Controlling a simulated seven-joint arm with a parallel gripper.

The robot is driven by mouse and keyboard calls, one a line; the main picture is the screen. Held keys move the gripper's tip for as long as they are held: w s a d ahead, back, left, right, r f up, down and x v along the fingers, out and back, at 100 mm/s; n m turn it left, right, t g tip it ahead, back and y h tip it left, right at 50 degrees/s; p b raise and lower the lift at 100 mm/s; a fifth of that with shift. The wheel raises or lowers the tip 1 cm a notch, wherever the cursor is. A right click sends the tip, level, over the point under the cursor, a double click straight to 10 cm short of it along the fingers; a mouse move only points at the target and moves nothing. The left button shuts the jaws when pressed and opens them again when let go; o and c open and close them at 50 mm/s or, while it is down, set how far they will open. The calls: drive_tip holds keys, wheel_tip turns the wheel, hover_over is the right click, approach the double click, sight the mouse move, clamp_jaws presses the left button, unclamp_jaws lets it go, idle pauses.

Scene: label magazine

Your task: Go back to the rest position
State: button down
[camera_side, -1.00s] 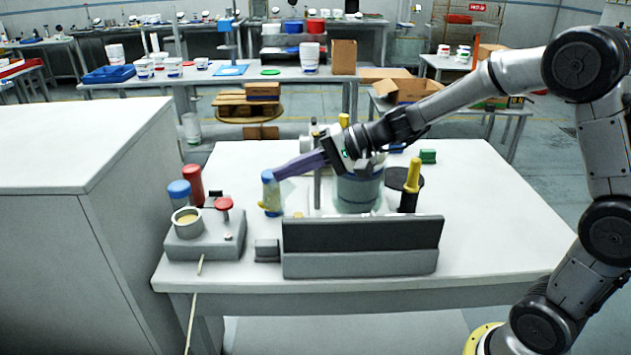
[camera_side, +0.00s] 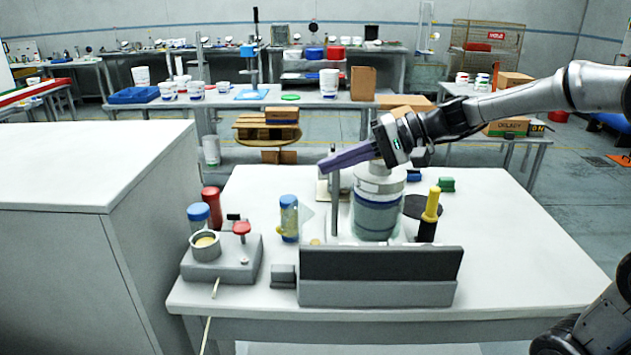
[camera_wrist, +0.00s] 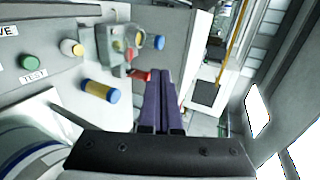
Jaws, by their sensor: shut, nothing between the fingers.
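My gripper (camera_side: 325,166) has long purple fingers that lie together with nothing between them. In the side view it is up in the air above the table, pointing left, in front of a grey post and apart from everything on the table. In the wrist view the closed fingers (camera_wrist: 160,75) point up the picture. A clear bottle with a blue cap and a yellow band (camera_side: 289,222) stands on the table below and left of the fingertips; it also shows in the wrist view (camera_wrist: 98,90).
A white and blue drum (camera_side: 376,218) stands below my wrist. A grey box with a cup and red button (camera_side: 240,262), red and blue-capped cylinders (camera_side: 211,205), a yellow-handled tool (camera_side: 431,208) and a dark-faced rack (camera_side: 380,292) surround it. The table's right side is clear.

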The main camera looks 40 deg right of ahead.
drive_tip(key=s+d+r, duration=0.3)
drive_tip(key=r, duration=0.2)
drive_tip(key=s+a+r+n+g, duration=0.1)
drive_tip(key=s+a+r+n, duration=0.15)
drive_tip(key=s+a, duration=0.35)
drive_tip(key=s+a+f+n+g+h, duration=0.25)
drive_tip(key=s+f, duration=0.25)
drive_tip(key=s, duration=0.3)
drive_tip(key=s+d+f+n+h, duration=0.4)
drive_tip(key=s+d+f+h, duration=0.3)
drive_tip(key=s+d+f, duration=0.2)
wheel_tip(320, 180, down, 2)
drive_tip(key=shift+s+d+f, duration=0.25)
drive_tip(key=shift+s+d, duration=0.05)
drive_tip(key=shift+d, duration=0.25)
